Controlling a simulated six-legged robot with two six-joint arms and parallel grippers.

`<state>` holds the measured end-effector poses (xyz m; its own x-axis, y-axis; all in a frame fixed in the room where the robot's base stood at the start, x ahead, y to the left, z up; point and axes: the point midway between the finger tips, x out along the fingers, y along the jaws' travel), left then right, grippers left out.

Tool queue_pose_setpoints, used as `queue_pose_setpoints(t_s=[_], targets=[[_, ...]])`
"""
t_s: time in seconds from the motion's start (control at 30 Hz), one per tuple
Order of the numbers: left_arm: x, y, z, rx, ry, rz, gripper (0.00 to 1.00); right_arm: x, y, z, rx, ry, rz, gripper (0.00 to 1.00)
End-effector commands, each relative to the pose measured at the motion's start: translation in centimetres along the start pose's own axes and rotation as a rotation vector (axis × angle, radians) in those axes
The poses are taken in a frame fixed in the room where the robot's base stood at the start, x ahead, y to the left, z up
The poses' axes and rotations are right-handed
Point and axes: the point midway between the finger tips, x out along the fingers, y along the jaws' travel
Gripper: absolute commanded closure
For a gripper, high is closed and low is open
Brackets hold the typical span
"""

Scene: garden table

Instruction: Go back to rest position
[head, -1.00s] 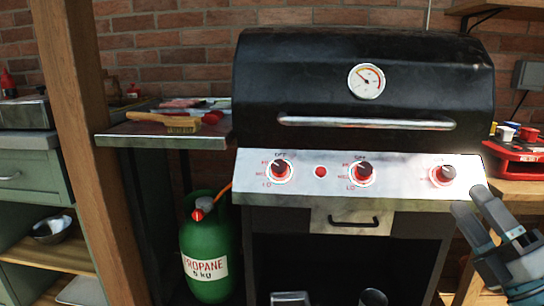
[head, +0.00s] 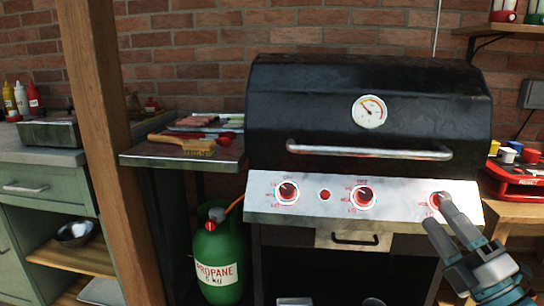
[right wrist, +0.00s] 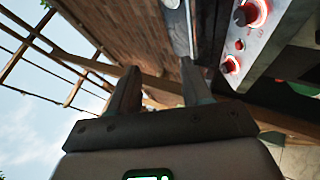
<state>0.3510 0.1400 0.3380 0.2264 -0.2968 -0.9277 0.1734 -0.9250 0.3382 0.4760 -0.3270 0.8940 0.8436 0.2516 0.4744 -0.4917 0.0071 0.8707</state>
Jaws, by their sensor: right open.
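My right gripper (head: 442,214) is open and empty, in front of the right end of the grill's control panel (head: 400,199). One fingertip overlaps the right knob (head: 437,199) in the head view; I cannot tell whether they touch. In the right wrist view the two fingers (right wrist: 158,88) stand apart with nothing between them. The black grill (head: 310,100) has its lid shut, with a handle and a round gauge (head: 369,111). The left knob (head: 288,192) and the middle knob (head: 362,196) are in clear view. My left gripper is not in view.
A side shelf (head: 150,159) left of the grill holds a wooden brush (head: 190,144) and a tray of food. A green propane bottle (head: 219,245) stands below. A wooden post (head: 100,140) rises at left. A red case with cups (head: 520,172) is at right.

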Motion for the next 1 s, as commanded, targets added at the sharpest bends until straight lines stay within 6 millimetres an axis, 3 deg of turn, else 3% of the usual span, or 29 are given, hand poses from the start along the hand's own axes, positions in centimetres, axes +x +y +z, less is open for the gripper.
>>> queue_pose_setpoints(t_s=[0.03, 0.17, 0.23, 0.33, 0.47, 0.57, 0.67, 0.73, 0.9, 1.0], targets=[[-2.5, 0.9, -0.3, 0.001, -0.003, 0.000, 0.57, 1.5, 0.8, -0.2, 0.033, 0.009, -0.019, 0.52], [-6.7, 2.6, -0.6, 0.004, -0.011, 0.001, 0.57, 3.9, -0.1, -1.4, 0.143, 0.021, -0.086, 0.52], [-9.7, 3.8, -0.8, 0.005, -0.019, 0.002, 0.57, 5.4, -1.2, -2.4, 0.228, 0.017, -0.154, 0.52], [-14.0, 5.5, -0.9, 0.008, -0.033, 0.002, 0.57, 6.8, -3.7, -4.7, 0.389, -0.005, -0.293, 0.52], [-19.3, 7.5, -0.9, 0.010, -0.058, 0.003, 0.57, 6.4, -7.5, -8.8, 0.644, -0.073, -0.531, 0.52], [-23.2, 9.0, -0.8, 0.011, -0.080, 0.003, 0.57, 4.3, -10.3, -12.9, 0.855, -0.165, -0.756, 0.52], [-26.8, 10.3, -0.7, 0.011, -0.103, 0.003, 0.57, 0.1, -12.2, -17.5, 1.066, -0.313, -1.010, 0.52], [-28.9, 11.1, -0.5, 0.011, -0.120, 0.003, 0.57, -3.9, -12.9, -20.6, 1.203, -0.464, -1.198, 0.52], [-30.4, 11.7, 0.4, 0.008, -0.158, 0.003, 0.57, -14.5, -13.4, -25.6, 1.433, -0.948, -1.539, 0.52], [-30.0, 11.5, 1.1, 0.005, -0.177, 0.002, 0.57, -19.4, -12.9, -26.7, 1.525, -1.322, -1.616, 0.52]])
